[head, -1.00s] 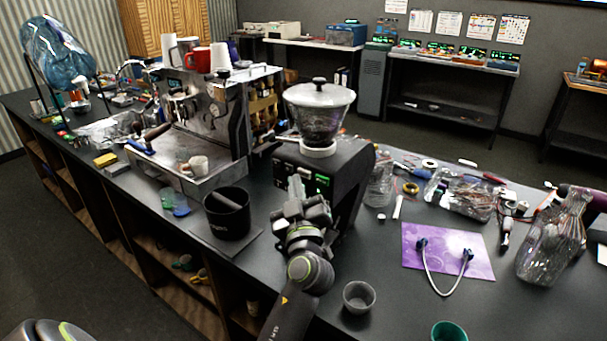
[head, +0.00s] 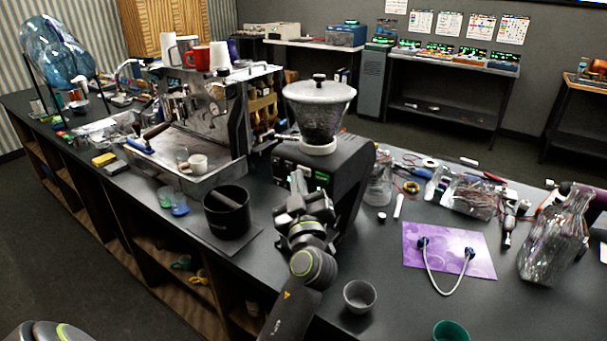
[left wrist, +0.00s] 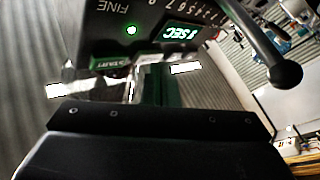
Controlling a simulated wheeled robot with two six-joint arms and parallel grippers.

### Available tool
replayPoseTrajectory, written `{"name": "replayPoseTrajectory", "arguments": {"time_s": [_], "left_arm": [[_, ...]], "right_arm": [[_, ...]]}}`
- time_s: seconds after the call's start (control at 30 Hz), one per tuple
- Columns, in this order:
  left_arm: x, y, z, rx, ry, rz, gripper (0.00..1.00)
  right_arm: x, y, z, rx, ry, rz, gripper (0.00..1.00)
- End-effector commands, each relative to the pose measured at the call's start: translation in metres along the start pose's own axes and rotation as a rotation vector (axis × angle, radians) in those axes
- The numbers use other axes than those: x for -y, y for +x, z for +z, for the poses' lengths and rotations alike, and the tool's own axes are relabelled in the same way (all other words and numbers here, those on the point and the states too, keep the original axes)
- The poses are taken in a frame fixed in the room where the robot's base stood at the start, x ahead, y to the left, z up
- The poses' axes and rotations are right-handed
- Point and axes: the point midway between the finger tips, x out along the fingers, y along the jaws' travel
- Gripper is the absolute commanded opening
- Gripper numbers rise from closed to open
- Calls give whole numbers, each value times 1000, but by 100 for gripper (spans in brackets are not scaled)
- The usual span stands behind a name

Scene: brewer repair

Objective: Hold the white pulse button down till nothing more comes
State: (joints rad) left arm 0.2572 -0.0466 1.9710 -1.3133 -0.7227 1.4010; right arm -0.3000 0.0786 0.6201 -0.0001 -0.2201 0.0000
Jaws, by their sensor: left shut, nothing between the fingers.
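The coffee grinder (head: 349,175) stands on the dark counter with a clear lidded hopper (head: 318,110) on top. Its front panel shows in the left wrist view (left wrist: 115,30), with a lit green display (left wrist: 182,33) reading in SEC, a round green light (left wrist: 131,30) and a green START button (left wrist: 110,63). I cannot pick out the white pulse button; the finger area covers the panel's lower part. My left gripper (head: 297,182) is shut and empty, pointing at the panel, very near it. I cannot tell whether its tips touch. My right gripper is not in view.
A black knock-out bin (head: 227,212) stands left of my gripper, before the espresso machine (head: 208,120). A small grey cup (head: 359,296) stands near the counter's front edge. A purple mat (head: 450,252) with a cable lies to the right.

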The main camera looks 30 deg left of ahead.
Motion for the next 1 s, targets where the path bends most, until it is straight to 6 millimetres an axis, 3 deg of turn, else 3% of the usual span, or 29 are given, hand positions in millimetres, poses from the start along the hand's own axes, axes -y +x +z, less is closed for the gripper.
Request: {"name": "replayPoseTrajectory", "arguments": {"time_s": [1.0], "left_arm": [[-4,5,4,0,1,1,0]], "right_arm": [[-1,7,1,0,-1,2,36]]}}
